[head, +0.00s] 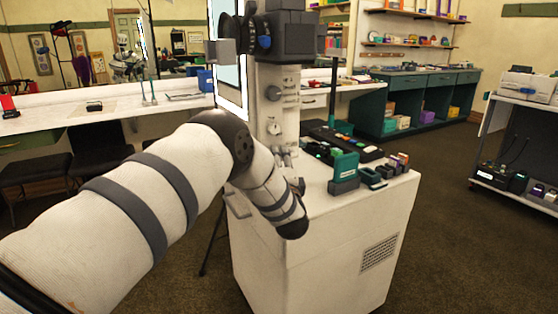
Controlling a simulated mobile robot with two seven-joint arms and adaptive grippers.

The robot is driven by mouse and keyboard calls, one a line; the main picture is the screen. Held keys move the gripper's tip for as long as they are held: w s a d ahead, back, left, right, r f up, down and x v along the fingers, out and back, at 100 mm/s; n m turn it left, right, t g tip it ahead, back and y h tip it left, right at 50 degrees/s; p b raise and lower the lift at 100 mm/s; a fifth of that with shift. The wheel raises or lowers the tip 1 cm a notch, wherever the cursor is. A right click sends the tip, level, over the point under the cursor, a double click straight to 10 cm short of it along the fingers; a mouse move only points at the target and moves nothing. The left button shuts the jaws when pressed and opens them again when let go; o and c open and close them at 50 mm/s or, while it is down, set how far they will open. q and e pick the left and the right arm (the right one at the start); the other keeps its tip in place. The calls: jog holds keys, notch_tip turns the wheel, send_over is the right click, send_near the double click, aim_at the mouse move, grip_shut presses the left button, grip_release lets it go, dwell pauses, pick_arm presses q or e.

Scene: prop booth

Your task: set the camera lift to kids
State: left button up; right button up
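The camera lift is a pale upright column (285,112) on a white cabinet, with a dark camera unit (290,38) on top. My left arm reaches in from the left and bends in front of the column's lower part. My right gripper is not in view.
The white cabinet (320,260) carries a green box (345,167), a dark control panel (345,140) and several small blocks. A long white counter with dark chairs stands left. A cart (520,140) stands right. Dark floor (440,240) is open between cabinet and cart.

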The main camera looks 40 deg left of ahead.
pick_arm(q)
jog(key=shift+s+d+r, duration=0.1)
jog(key=shift+s+r, duration=0.05)
jog(key=shift+r, duration=0.05)
jog(key=v, duration=1.2)
jog(key=shift+f, duration=0.1)
jog(key=s+d+f+n+g+h+p, duration=0.1)
jog(key=s+d+f+n+g+h, duration=0.25)
jog(key=s+f, duration=0.6)
jog(key=s+d+f+m+g+h+p, duration=0.15)
jog(key=s+d+f+h, duration=0.4)
jog(key=f, duration=0.75)
jog(key=s+d+f+n+g+h, duration=0.1)
jog(key=s+g, duration=0.3)
jog(key=s, duration=0.7)
jog(key=s+d+f+n+g+h, duration=0.1)
jog(key=s+d+n+g+h, duration=0.1)
jog(key=s, duration=0.9)
jog(key=s+d+f+n+g+h, duration=0.1)
jog(key=s+n+g, duration=0.4)
jog(key=s, duration=0.6)
jog(key=shift+s+d+g+h+p, duration=0.35)
jog(key=shift+d+h, duration=0.15)
jog(key=shift+d, duration=0.25)
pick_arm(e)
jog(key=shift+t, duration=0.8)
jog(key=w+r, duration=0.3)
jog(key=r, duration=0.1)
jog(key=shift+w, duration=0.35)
